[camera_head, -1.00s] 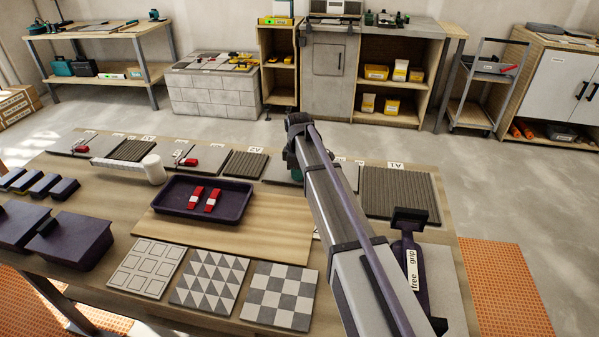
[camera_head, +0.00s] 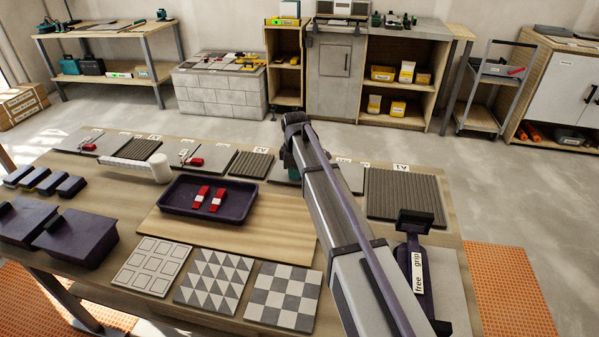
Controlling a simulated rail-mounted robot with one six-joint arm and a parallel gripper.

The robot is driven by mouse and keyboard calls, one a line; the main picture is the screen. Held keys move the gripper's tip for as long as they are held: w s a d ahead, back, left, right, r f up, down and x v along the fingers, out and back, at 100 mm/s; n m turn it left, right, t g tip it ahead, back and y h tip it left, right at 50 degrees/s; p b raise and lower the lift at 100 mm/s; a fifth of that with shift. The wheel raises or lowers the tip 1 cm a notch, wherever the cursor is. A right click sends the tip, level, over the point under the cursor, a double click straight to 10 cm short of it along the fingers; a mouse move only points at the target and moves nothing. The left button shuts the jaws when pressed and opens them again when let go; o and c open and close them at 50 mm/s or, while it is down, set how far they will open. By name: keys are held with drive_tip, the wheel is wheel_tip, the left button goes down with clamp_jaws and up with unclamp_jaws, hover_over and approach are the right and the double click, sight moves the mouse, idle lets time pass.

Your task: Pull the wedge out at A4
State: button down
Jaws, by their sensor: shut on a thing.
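My arm rises from the bottom right, and its end bends down over the middle of the bench. The gripper jaws are hidden behind my own arm, so what they hold does not show. Red wedges show at two tile joints: one at the far left (camera_head: 88,147) and one left of centre (camera_head: 196,162). Two more red wedges (camera_head: 201,193) (camera_head: 216,200) lie in a dark purple tray (camera_head: 180,207). The labels A1 (camera_head: 401,167), A2 (camera_head: 262,149) and A3 (camera_head: 155,137) can be read. I cannot make out an A4 label.
A ribbed dark mat (camera_head: 405,195) lies right of my arm. A purple tool (camera_head: 416,262) marked "free grip" stands at the right. Patterned tiles (camera_head: 213,281) line the front edge, purple boxes (camera_head: 77,240) the left.

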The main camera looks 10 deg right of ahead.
drive_tip(key=shift+w+a, duration=0.25)
drive_tip(key=shift+a, duration=0.4)
drive_tip(key=shift+w+a, duration=0.25)
drive_tip(key=shift+a, duration=0.35)
wheel_tip(320, 180, up, 6)
drive_tip(key=p, duration=0.6)
drive_tip(key=shift+r, duration=0.2)
drive_tip(key=shift+f, duration=0.15)
